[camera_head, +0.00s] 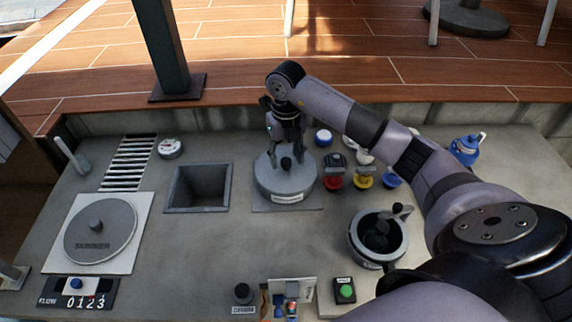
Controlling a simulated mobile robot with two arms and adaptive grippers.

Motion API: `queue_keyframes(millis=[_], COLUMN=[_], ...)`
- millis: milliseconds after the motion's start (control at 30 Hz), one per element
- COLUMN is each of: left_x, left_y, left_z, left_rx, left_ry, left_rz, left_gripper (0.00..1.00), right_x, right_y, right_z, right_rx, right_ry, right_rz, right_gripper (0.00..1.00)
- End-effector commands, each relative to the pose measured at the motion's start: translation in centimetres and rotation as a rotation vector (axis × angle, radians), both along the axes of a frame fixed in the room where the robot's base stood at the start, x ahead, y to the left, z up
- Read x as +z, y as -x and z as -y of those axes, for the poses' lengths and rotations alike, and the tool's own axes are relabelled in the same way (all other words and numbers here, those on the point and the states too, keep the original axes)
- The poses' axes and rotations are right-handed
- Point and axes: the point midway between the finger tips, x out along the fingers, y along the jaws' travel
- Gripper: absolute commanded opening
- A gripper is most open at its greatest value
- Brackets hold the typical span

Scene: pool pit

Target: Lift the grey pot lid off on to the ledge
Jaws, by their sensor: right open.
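The grey pot lid (270,180) is a round disc with a dark knob (286,164) on top. It sits on a low round grey pot with a pale label on its front, on a square base plate (259,205). My right gripper (286,155) points down at the knob, with its fingers apart. The fingers hide part of the lid's far side, and I cannot tell whether they touch the knob. My left gripper is not in view.
A square opening (198,188) and a round skimmer cover (99,230) are to the left. Red and yellow knobs (363,182) and a grey vessel (362,248) stand to the right. Wooden decking (230,60) runs behind the pit's low back wall.

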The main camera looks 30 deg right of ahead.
Motion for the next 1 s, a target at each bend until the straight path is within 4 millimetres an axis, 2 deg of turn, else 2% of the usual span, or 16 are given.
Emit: queue_keyframes(millis=[133, 367, 1000], left_x=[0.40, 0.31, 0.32], left_y=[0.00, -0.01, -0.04], left_z=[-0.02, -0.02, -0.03], left_rx=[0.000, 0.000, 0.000], left_ry=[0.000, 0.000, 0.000], left_rz=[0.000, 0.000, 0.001], left_gripper=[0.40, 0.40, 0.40], right_x=[-1.04, -1.14, -1.09], right_y=[0.03, -0.02, -0.03], right_z=[-0.01, -0.01, 0.00], right_rx=[-0.001, 0.000, -0.001], right_ry=[-0.001, -0.001, 0.000], right_rz=[0.001, 0.002, 0.003], right_gripper=[0.48, 0.47, 0.04])
